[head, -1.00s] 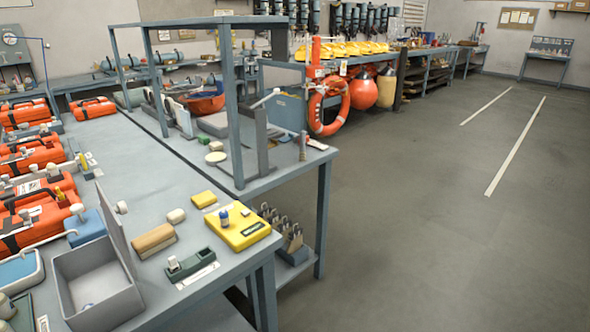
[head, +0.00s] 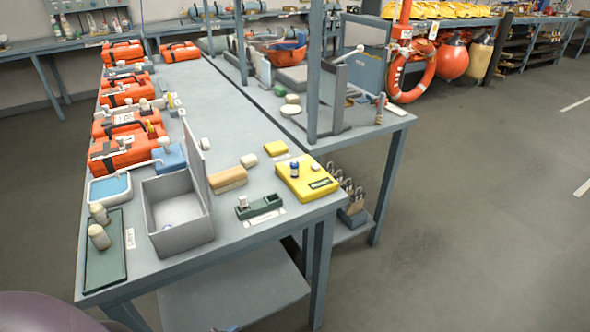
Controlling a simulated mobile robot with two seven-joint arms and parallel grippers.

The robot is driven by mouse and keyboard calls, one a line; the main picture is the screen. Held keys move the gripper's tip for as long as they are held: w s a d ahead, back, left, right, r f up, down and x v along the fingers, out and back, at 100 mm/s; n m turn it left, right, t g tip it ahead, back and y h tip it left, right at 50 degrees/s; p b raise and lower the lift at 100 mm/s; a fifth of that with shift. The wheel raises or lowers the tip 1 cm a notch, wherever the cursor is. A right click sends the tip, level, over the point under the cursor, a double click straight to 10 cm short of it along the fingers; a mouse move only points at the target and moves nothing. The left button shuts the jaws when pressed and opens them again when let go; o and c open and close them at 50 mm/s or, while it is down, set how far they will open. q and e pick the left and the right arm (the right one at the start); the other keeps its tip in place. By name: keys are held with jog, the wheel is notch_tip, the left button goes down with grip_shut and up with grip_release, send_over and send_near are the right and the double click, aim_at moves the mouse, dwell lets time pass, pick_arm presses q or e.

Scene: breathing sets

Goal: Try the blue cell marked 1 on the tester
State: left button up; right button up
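The yellow tester (head: 318,184) lies near the right front edge of the grey workbench. A small blue cell (head: 294,170) stands upright on its left part, and a dark display strip is at its right. A grey open box (head: 181,244) stands to the left with its lid raised. A small pale bluish item (head: 168,226) lies inside it, mostly hidden and too small to identify. No number can be read on the blue cell. Neither of my grippers is in view.
A green holder (head: 258,208), a tan block (head: 228,180) and a yellow block (head: 276,148) lie around the tester. A dark green tray (head: 104,268) with two pale cylinders is at the left front. Orange cases (head: 118,153) line the bench's left side. Floor at right is clear.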

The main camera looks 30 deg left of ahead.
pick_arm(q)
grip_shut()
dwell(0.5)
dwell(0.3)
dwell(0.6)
